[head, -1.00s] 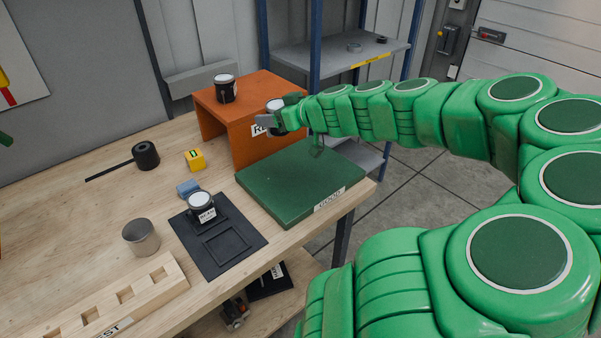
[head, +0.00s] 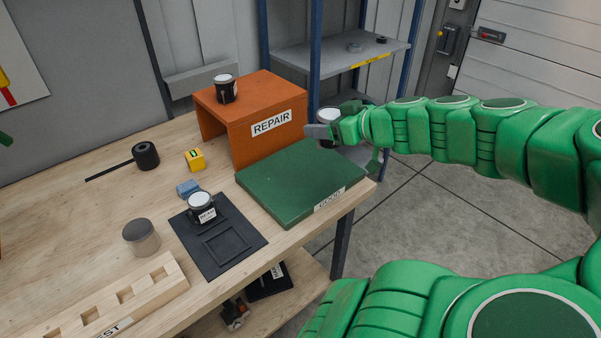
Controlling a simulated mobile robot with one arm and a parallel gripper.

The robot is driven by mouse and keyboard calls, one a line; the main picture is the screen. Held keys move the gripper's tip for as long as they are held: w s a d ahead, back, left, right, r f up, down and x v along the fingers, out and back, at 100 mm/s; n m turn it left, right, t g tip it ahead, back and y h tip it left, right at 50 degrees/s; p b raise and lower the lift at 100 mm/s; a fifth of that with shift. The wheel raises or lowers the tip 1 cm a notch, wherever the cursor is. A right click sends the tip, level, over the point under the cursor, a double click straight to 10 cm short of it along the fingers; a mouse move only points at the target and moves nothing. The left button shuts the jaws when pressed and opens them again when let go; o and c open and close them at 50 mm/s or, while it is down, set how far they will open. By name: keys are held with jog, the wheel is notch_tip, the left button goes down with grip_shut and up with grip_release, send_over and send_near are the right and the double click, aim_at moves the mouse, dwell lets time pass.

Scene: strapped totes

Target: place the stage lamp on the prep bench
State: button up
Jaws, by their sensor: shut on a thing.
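A small dark can-shaped stage lamp (head: 327,114) with a pale round top is in the jaws of my gripper (head: 334,121). My gripper is shut on it and holds it upright. It shows above the far edge of the green GOOD board (head: 290,185), right of the orange REPAIR stand (head: 238,128); I cannot tell its exact height. The fingers hide part of the lamp. The wooden bench top (head: 95,195) carries the board and the stand. Similar dark cans stand on the stand (head: 226,90) and on a black mat (head: 201,207).
A blue-post shelf rack (head: 345,52) stands behind my gripper. A black cylinder with a rod (head: 145,155), a yellow cube (head: 195,160), a blue block (head: 188,189), a grey cylinder (head: 141,238) and a slotted wooden rack (head: 120,300) occupy the bench. The green board's top looks clear.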

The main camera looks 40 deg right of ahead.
jog(key=shift+s+d+r, duration=0.1)
jog(key=shift+s, duration=0.35)
notch_tip(320, 180, down, 7)
jog(key=w+d+f, duration=0.2)
jog(key=w, duration=0.1)
jog(key=w+d+f, duration=0.3)
jog(key=w, duration=0.1)
jog(key=w+d+f, duration=0.2)
jog(key=w+f, duration=0.1)
jog(key=shift+w+d+f, duration=0.15)
jog(key=shift+d, duration=0.25)
jog(key=shift+w+d+f, duration=0.45)
jog(key=shift+f, duration=1.7)
jog(key=shift+f, duration=0.1)
jog(key=o, duration=1.2)
